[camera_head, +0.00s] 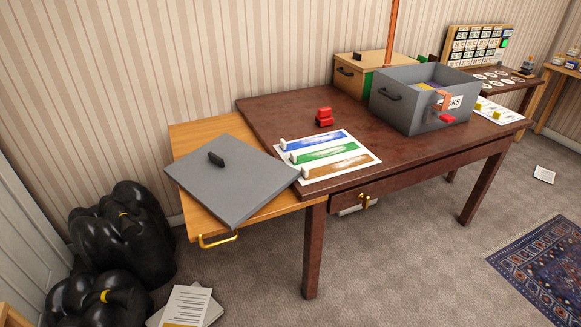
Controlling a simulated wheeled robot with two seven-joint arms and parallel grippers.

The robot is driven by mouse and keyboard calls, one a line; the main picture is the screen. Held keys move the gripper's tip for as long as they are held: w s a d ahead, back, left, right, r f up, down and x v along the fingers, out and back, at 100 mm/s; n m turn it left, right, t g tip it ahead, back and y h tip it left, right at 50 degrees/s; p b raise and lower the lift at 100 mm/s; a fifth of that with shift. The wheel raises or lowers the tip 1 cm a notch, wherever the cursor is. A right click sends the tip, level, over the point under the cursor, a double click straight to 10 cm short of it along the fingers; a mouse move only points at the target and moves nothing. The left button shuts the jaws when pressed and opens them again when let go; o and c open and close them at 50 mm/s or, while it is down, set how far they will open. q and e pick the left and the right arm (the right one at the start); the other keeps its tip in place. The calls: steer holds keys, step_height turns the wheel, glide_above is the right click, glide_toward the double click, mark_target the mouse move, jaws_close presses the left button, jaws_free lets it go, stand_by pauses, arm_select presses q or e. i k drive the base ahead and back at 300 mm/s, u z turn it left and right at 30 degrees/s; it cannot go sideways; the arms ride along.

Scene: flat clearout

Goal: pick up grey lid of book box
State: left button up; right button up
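The grey lid (232,183) is a flat square panel with a black handle (216,159) on top. It lies on a light wooden board (190,131) at the left end of the dark table, and its left edge reaches past the board's left side. The grey book box (404,112) stands open on the right part of the table, with books inside and a label partly reading "OKS". Neither of my grippers shows in the head view.
The dark table (268,108) also holds a colour-striped sheet (328,155), a red object (324,117) and a wooden box (349,82). Black bags (120,232) and papers (187,306) lie on the floor at left. The carpet in front is mostly clear.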

mark_target(232, 179)
steer(key=z, duration=0.5)
steer(key=i, duration=1.15)
steer(key=u, duration=1.95)
